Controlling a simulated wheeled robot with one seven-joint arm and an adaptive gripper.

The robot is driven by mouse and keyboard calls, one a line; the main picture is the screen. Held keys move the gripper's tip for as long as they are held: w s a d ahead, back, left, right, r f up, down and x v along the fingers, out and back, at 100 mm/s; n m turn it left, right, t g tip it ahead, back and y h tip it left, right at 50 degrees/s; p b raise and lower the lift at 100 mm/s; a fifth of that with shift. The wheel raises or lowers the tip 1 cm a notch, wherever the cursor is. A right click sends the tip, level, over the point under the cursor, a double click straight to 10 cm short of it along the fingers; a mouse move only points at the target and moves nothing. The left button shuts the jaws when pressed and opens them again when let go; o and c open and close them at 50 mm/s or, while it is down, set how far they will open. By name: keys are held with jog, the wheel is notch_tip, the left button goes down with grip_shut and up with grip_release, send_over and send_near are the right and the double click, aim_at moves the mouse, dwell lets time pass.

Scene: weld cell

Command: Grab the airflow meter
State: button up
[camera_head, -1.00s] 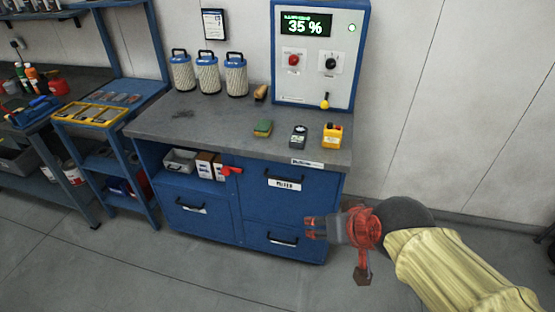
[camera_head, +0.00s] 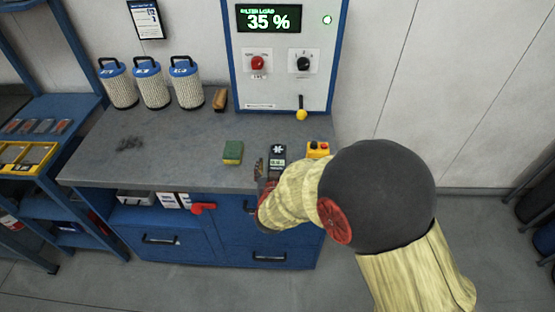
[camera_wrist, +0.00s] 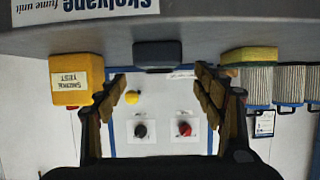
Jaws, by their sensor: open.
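The airflow meter, a small dark handheld device with a fan symbol and a pale display (camera_head: 278,160), lies near the front edge of the grey bench top. In the wrist view, which is upside down, the meter shows end-on as a dark block (camera_wrist: 158,54). My gripper (camera_wrist: 160,80) is open and empty, its two fingers spread to either side of the meter's line. In the head view my gripper (camera_head: 263,172) is at the bench's front edge, just in front of the meter, and my arm partly hides it. No contact with the meter shows.
A yellow smoke test box (camera_wrist: 78,82) and a green-yellow sponge (camera_head: 233,152) flank the meter. Filter cartridges (camera_head: 154,85), a brush (camera_head: 220,99) and a control panel (camera_head: 283,85) stand behind. The bench's left part is mostly clear. A red handle (camera_head: 203,208) projects below.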

aim_at(277, 159)
jog(key=b+x, duration=0.2)
jog(key=x, duration=0.4)
jog(key=shift+d, duration=0.1)
jog(key=shift+c, duration=1.2)
jog(key=c, duration=1.1)
jog(key=shift+r, duration=0.15)
jog(key=shift+c, duration=0.5)
